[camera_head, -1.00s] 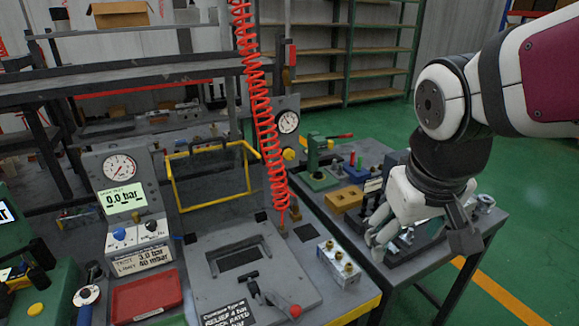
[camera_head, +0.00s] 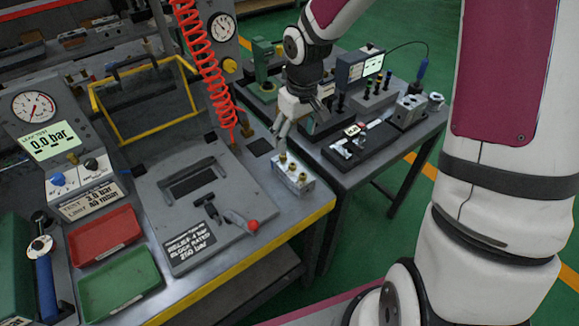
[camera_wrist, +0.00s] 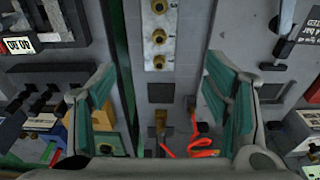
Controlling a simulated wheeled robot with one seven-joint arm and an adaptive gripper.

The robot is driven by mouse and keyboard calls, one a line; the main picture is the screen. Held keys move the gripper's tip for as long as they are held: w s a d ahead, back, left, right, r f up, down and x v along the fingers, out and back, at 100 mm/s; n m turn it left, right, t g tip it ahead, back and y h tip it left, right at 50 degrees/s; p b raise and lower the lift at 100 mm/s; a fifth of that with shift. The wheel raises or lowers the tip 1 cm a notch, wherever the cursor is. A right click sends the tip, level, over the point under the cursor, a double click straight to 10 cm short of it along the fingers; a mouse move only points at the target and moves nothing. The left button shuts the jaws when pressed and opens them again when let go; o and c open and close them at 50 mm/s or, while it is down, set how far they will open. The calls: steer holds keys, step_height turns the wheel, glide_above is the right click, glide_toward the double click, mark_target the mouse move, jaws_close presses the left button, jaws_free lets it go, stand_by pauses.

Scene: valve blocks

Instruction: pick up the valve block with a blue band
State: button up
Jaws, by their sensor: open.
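A pale metal valve block (camera_head: 293,177) with several brass fittings on top lies near the right edge of the left bench. It also shows at the top middle of the wrist view (camera_wrist: 158,68), its upper end cut off by the frame. I cannot make out a blue band on it in either view. My gripper (camera_head: 281,128) hangs just behind and above the block in the head view, apart from it. In the wrist view its two teal-padded fingers (camera_wrist: 170,100) are spread wide with nothing between them.
A test plate with a red-knobbed lever (camera_head: 250,226) lies left of the block. A red hose (camera_head: 212,80) hangs close to my gripper's left. A red tray (camera_head: 104,236) and a green tray (camera_head: 119,284) sit front left. The right table (camera_head: 345,182) carries fixtures and tools.

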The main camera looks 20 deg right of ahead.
mark_target(293, 164)
steer(key=f, duration=0.5)
steer(key=f+b, duration=0.1)
steer(key=f, duration=0.1)
steer(key=shift+w+a+f, duration=0.15)
steer(key=shift+w+f, duration=0.2)
steer(key=shift+w, duration=0.05)
steer(key=shift+w+f, duration=0.2)
steer(key=shift+f, duration=2.45)
jaws_close()
